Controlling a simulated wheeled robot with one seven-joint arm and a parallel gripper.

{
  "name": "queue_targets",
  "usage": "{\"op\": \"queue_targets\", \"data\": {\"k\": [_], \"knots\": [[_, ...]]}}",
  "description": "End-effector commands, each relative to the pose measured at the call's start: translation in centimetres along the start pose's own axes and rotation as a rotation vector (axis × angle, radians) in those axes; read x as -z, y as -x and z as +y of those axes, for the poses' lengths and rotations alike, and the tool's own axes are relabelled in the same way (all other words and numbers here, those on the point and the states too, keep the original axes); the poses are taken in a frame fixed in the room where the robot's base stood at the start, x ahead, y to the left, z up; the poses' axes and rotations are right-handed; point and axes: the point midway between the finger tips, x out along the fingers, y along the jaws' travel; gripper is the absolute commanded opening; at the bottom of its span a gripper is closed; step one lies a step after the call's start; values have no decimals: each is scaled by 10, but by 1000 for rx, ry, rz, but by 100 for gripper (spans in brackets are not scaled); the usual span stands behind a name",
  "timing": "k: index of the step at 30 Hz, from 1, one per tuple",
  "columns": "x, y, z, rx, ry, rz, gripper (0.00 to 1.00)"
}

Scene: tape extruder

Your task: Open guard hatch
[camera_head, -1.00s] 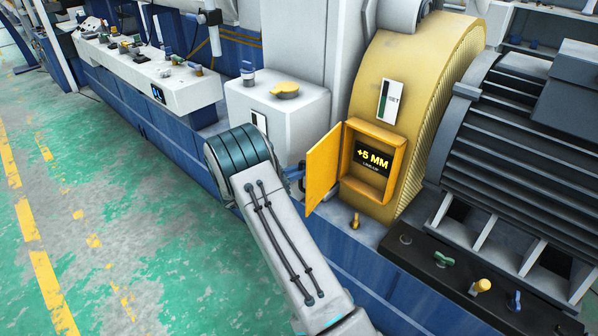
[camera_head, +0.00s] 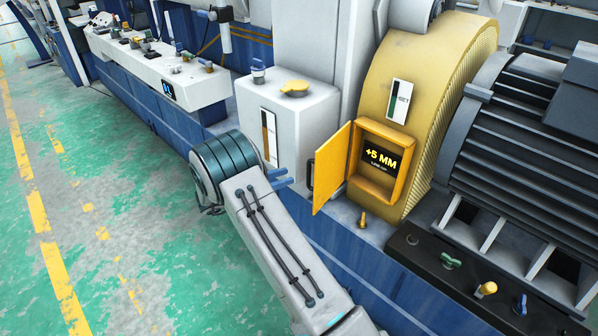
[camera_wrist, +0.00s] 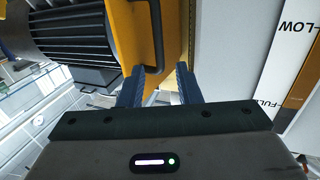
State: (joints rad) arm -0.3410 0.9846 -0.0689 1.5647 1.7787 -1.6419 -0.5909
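The guard hatch is a yellow door (camera_head: 333,168) on the yellow housing. It stands swung open to the left, baring a recessed box (camera_head: 380,160) with a "+5 MM" display. A dark handle (camera_head: 311,174) is on the door's outer face. My gripper (camera_head: 281,178) is left of the door, apart from it, with its blue fingers pointing toward the handle. In the wrist view, the fingers (camera_wrist: 160,84) are spread with nothing between them. The handle (camera_wrist: 157,35) and the yellow door (camera_wrist: 128,35) lie just beyond the fingertips.
A white box (camera_head: 290,115) with a yellow knob stands behind my gripper. A ribbed dark motor (camera_head: 530,140) is at the right. A black panel with coloured knobs (camera_head: 450,262) is at the lower right. Green floor (camera_head: 120,240) is open at the left.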

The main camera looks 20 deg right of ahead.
Motion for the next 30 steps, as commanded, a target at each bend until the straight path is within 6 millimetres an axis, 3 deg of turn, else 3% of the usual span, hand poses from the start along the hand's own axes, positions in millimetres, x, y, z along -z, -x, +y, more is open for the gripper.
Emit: {"op": "queue_targets", "data": {"k": [3, 10, 26, 30], "knots": [[0, 24, 0, 2, 0, 0, 31], [0, 47, 0, 0, 1, 0, 31], [1, 49, -1, 2, -2, -1, 31], [22, 42, -14, 74, -43, -39, 31]]}}
